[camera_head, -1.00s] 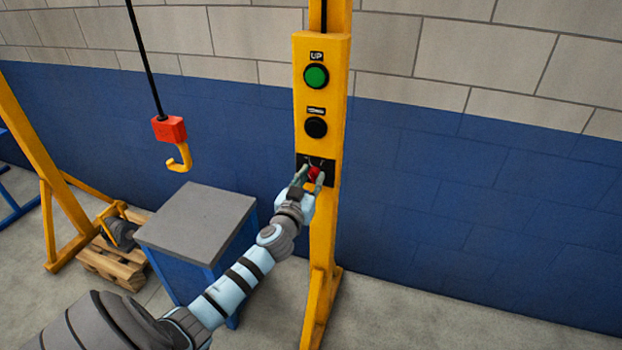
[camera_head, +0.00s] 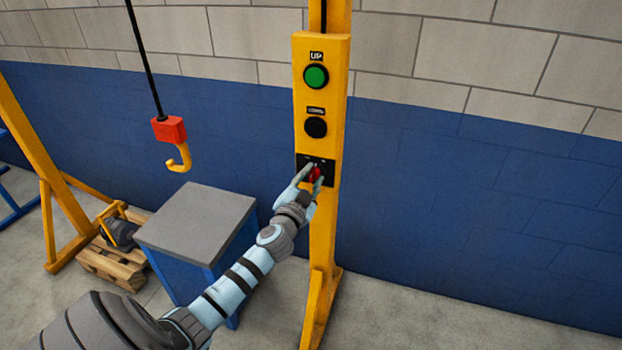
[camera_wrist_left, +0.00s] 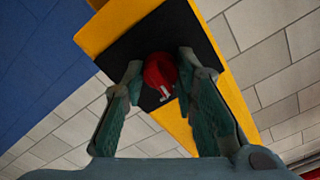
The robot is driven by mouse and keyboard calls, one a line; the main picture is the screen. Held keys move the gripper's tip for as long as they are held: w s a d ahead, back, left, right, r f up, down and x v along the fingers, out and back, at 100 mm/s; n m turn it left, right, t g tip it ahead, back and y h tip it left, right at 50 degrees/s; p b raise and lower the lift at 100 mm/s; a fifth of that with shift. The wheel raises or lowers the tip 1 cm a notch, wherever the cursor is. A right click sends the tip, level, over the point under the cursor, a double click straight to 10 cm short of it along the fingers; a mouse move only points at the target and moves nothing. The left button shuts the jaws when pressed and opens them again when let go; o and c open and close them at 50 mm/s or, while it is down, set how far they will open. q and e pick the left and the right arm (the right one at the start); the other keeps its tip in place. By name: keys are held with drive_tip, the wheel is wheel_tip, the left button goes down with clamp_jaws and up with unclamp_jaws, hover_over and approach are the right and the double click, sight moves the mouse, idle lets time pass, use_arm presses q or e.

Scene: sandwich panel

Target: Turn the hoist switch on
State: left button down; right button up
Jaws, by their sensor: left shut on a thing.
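The hoist switch is a red rotary knob (camera_head: 315,174) on a black plate (camera_head: 329,166), low on the yellow control panel (camera_head: 301,90). My left gripper (camera_head: 311,178) is shut on the knob, and its fingers partly hide it. In the left wrist view, the red knob (camera_wrist_left: 158,68) sits between the two fingertips of the left gripper (camera_wrist_left: 160,75), with a pale mark on its face. The plate's markings are too small to read. My right gripper is not in view.
Above the switch are a green UP button (camera_head: 316,77) and a black button (camera_head: 316,127). A red hoist block with a yellow hook (camera_head: 179,160) hangs at left, near a grey-topped blue stand (camera_head: 195,222). A wooden pallet (camera_head: 112,263) lies beyond it. Floor at right is clear.

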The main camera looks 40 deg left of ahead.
use_arm(q)
drive_tip(key=m, duration=0.4)
drive_tip(key=shift+m+p, duration=0.3)
drive_tip(key=shift+m, duration=0.1)
idle(0.4)
drive_tip(key=c, duration=1.3)
unclamp_jaws()
drive_tip(key=shift+s, duration=0.1)
drive_tip(key=v, duration=1.1)
drive_tip(key=shift+s+d, duration=0.2)
drive_tip(key=shift+s, duration=0.15)
